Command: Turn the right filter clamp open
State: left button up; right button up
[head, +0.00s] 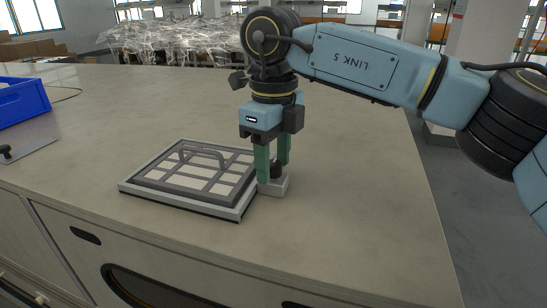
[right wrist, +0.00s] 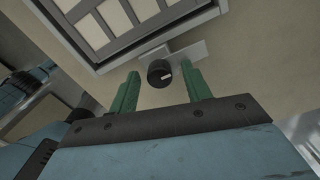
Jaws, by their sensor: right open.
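The right filter clamp is a small black knob (right wrist: 159,74) with a pale mark, on a light grey block (head: 273,188) at the right edge of the filter panel. In the head view the knob is partly hidden by my fingers. The filter panel (head: 128,187) is a flat grey frame with pale cells and an arched handle (head: 203,152). My right gripper (head: 272,178) points down over the clamp. In the right wrist view its green fingers (right wrist: 160,88) are apart, one on each side of the knob, and I see a gap to each. My left gripper is not in view.
A blue crate (head: 22,102) stands at the far left of the worktop, beside a flat grey plate (head: 28,140) with a black knob (head: 6,152). The worktop (head: 345,180) is clear to the right of the clamp and behind the panel.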

aim_at(274, 163)
notch_tip(274, 163, up, 13)
jog(key=p, duration=0.1)
jog(key=shift+r, duration=0.15)
